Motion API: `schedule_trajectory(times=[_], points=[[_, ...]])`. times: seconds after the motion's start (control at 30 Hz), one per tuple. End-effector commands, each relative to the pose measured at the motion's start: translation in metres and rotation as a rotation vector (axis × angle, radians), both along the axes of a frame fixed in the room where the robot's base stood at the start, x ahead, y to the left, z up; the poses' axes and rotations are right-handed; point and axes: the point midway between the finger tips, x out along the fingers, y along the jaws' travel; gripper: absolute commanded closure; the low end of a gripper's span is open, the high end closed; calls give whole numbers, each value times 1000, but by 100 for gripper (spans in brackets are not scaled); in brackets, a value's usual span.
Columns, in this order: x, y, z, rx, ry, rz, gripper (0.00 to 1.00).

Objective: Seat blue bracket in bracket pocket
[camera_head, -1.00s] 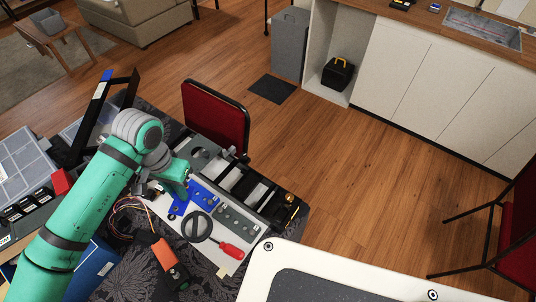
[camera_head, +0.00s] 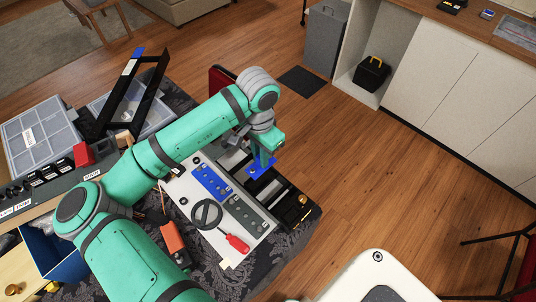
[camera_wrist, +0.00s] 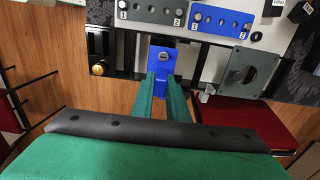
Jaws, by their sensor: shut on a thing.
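The blue bracket (camera_head: 261,168), a bright blue piece with a round grey feature on its face, is held at my gripper (camera_head: 264,160) over the black-framed panel (camera_head: 292,207). In the wrist view the blue bracket (camera_wrist: 162,55) sits between the two green fingers of my gripper (camera_wrist: 163,84), which are shut on its near part. The black frame runs to the left and right behind it. The bracket pocket cannot be clearly told apart from the dark slots of the frame. I cannot tell whether the bracket touches the frame.
A white board (camera_head: 225,220) beside the frame carries a blue plate (camera_head: 212,183), a grey plate (camera_head: 246,215), a dark ring (camera_head: 206,214) and a red screwdriver (camera_head: 237,243). A brass knob (camera_head: 303,200) stands on the frame. A red chair (camera_wrist: 235,118) is close to the far side.

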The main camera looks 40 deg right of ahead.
Motion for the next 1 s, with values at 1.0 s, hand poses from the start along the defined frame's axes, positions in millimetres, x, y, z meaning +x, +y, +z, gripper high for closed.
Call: schedule_trajectory(times=[1.0], points=[[0, 0, -46, -1, 1, 1, 100]])
